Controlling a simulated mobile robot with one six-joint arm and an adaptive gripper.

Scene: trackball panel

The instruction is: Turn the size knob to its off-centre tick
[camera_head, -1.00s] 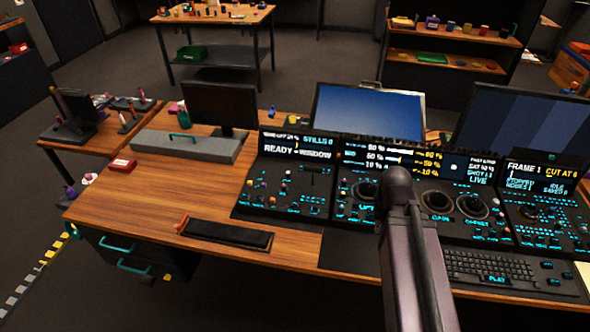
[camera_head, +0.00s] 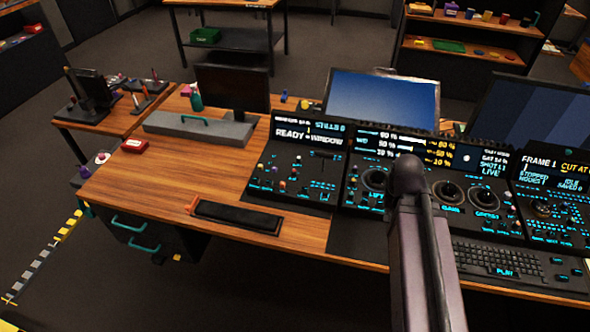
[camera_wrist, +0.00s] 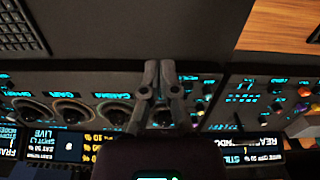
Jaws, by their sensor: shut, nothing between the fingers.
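The control desk has several dark sloped panels with lit cyan labels. No label for the size knob is legible, so I cannot tell which knob it is. In the head view, the left panel (camera_head: 290,185) has small coloured knobs, the middle panel has ringed trackballs (camera_head: 447,191), and the right panel has a dial (camera_head: 541,208). My gripper (camera_wrist: 159,66) is shut and empty in the wrist view, in front of the panels, covering part of one ring. Ringed trackballs (camera_wrist: 70,111) lie left of it, small knobs (camera_wrist: 277,105) to the right. Contact cannot be judged.
A keyboard (camera_head: 497,264) lies before the middle panels. A black wrist rest (camera_head: 238,216) and a grey box (camera_head: 198,133) are on the wooden desktop (camera_head: 165,180). Monitors (camera_head: 383,98) stand behind the panels. My arm hides part of the middle panel in the head view.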

